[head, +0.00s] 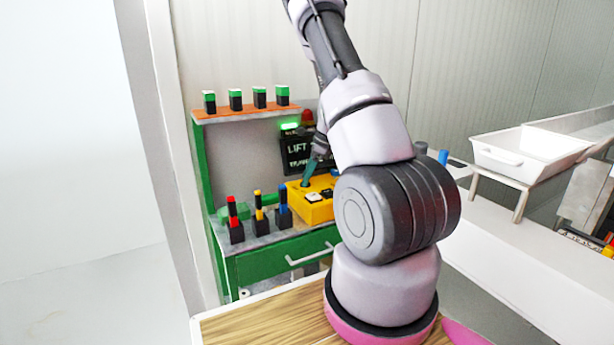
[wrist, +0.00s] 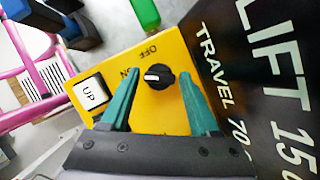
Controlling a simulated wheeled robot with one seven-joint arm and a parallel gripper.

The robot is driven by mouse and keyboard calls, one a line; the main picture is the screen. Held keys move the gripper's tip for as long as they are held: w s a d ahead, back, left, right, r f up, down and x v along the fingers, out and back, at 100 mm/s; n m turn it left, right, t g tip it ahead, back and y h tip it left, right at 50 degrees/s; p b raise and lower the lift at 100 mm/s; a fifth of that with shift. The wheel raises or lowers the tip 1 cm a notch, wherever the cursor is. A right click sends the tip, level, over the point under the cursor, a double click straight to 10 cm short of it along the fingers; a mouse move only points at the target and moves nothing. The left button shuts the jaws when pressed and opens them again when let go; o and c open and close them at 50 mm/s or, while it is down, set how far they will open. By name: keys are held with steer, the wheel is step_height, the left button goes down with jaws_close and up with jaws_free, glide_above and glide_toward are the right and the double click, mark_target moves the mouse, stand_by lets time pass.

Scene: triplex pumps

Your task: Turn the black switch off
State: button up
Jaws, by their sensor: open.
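The black switch (wrist: 160,77) is a round knob on the yellow control box (wrist: 112,62). Its white mark points left in the wrist view, towards the ON label; the OFF label is above the knob. My gripper (wrist: 160,70) is open, with one teal finger on each side of the knob. I cannot tell whether either finger touches it. In the head view the yellow box (head: 314,207) sits on the green bench, and my gripper (head: 310,172) is over it. The knob is not clearly visible there.
A white UP button (wrist: 89,94) is beside the left finger. A black LIFT sign (wrist: 245,75) stands close on the right. In the head view, red, yellow and blue-topped items (head: 259,214) stand left of the box, below an orange shelf (head: 240,114).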

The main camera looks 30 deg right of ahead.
jaws_close()
steer(key=m+t, duration=0.1)
steer(key=m, duration=0.2)
steer(key=m+h, duration=0.1)
steer(key=m, duration=0.2)
steer(key=shift+s+a+t+h, duration=0.1)
steer(key=shift+a+t+h, duration=0.05)
steer(key=shift+t+h, duration=0.2)
steer(key=m+h, duration=0.1)
steer(key=m, duration=0.2)
steer(key=m+t+h, duration=0.1)
steer(key=m, duration=0.1)
steer(key=shift+a+m, duration=0.1)
steer(key=shift+m, duration=0.3)
stand_by(0.4)
